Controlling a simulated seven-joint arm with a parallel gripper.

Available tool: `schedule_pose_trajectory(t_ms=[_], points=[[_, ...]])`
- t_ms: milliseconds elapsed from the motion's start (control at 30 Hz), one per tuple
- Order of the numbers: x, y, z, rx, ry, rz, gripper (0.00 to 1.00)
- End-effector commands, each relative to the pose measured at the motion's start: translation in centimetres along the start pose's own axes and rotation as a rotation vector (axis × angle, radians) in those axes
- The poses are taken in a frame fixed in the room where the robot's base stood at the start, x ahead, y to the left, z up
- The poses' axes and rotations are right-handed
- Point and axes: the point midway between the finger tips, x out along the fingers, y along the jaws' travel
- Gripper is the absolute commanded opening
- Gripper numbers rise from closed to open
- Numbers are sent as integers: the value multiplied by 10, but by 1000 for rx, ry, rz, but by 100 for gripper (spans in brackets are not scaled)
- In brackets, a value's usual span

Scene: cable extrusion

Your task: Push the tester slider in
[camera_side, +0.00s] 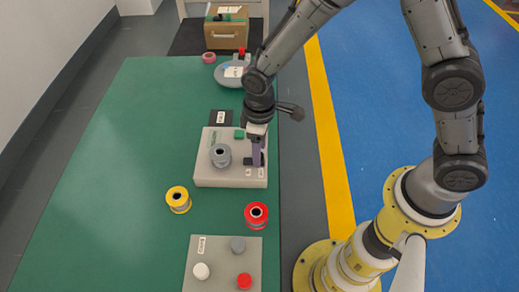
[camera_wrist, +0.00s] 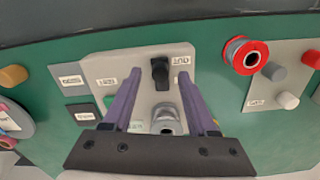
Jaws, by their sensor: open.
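The tester is a light grey box (camera_side: 208,175) on the green table; it also shows in the wrist view (camera_wrist: 145,75). Its black slider (camera_wrist: 160,73) stands near the box edge beside a label that seems to read OUT. In the side view I cannot make out the slider behind my gripper. A grey spool (camera_side: 220,155) sits on the box, also in the wrist view (camera_wrist: 166,121). A green button (camera_side: 239,134) is on its far part. My gripper (camera_side: 258,164) is open over the box's right side. In the wrist view its purple fingers (camera_wrist: 158,74) appear either side of the slider; contact is unclear.
A yellow spool (camera_side: 178,199) and a red spool (camera_side: 256,215) stand loose nearer the camera. A grey board (camera_side: 212,275) with white, grey and red pegs is in front. A dark labelled plate (camera_side: 221,118) and a grey disc (camera_side: 229,74) lie behind. The table's left side is clear.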

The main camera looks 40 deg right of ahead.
Motion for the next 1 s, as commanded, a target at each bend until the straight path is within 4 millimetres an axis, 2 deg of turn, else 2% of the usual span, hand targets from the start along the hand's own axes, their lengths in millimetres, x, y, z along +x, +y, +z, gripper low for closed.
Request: schedule_pose_trajectory(t_ms=[133,400,467,733,1000], points=[[8,0,0,0,-1,0,58],[9,0,0,0,0,0,58],[9,0,0,0,0,0,49],[9,0,0,0,1,0,1],[8,0,0,0,1,1,0]])
